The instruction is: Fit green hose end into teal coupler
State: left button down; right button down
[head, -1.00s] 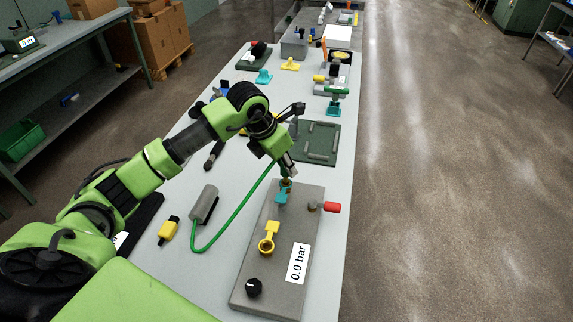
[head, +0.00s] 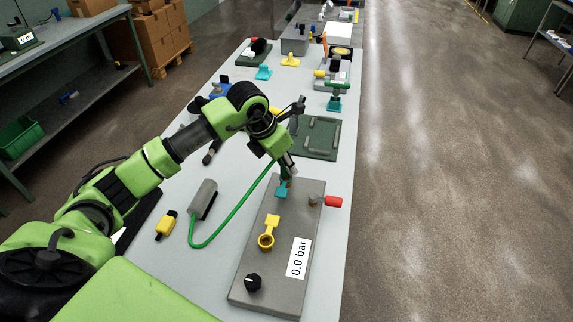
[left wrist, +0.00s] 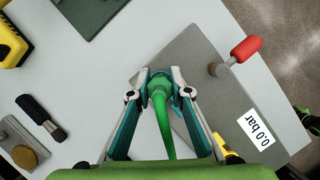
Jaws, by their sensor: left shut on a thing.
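The teal coupler (head: 281,191) sits on the grey panel block (head: 268,262), towards its far end. My left gripper (head: 286,178) is directly above the coupler, pointing down. In the left wrist view it is shut on the green hose end (left wrist: 163,112), which runs between the two fingers. The hose end's tip is at the coupler; fingers and hose hide the contact, so I cannot tell how deep it sits. The green hose (head: 241,209) loops back to a grey cylinder (head: 202,198) on the table.
On the panel are a yellow coupler (head: 267,238), a red-handled valve (head: 332,201), a black knob (head: 253,282) and a gauge label reading 0.0 bar (head: 299,258). A yellow-black item (head: 166,225) lies left of the hose. A dark green tray (head: 322,138) stands behind the panel.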

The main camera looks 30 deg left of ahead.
pick_arm(q)
jog(key=shift+s+f, duration=0.1)
jog(key=c, duration=1.8)
grip_release()
jog(key=v, duration=1.1)
jog(key=shift+r, duration=0.45)
